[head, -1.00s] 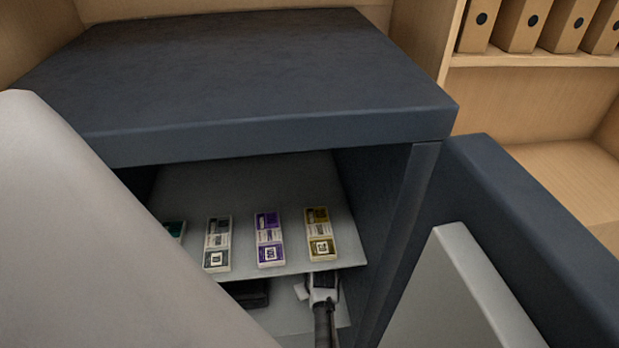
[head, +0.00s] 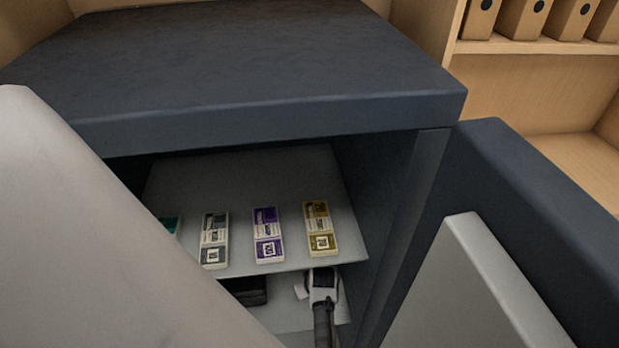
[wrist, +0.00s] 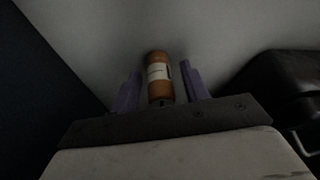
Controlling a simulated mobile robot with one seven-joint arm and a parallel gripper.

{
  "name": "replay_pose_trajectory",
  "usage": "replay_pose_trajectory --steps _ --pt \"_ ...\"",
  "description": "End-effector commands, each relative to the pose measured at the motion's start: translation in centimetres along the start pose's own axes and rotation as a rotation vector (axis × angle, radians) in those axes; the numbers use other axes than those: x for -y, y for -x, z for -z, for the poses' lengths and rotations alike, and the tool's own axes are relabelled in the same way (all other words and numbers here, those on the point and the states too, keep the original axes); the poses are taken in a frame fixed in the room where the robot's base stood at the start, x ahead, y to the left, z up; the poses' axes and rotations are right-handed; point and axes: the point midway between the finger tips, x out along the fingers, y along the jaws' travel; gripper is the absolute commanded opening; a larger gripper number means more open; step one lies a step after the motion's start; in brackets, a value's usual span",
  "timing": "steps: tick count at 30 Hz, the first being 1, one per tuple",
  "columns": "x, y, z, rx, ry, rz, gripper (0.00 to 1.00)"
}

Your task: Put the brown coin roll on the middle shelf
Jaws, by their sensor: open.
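The brown coin roll (wrist: 160,90), with a pale label band, shows in the wrist view on a grey surface. It is between the two purple fingers of my gripper (wrist: 160,92), with a gap on each side. My gripper is open around it and holds nothing. In the head view my gripper (head: 322,285) is inside the dark safe, just below the front edge of the shelf with the banknote bundles (head: 290,263). The coin roll cannot be made out in the head view. Which shelf level it lies on is hard to tell.
Yellow (head: 321,230), purple (head: 267,236), grey (head: 214,240) and partly hidden green bundles lie on the shelf above my gripper. A black case (wrist: 285,90) is to the right in the wrist view. The safe's open door (head: 540,220) stands at the right.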

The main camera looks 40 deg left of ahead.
Motion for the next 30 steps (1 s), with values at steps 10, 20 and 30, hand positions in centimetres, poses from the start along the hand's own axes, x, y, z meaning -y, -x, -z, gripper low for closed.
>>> replay_pose_trajectory --steps 10,20,30 --pt "-0.1 3.0 0.1 -0.002 0.000 -0.002 0.45" --pt "-0.1 7.3 0.1 0.000 -0.001 -0.001 0.45" --pt "0.0 7.8 0.1 0.000 0.000 0.000 0.45"
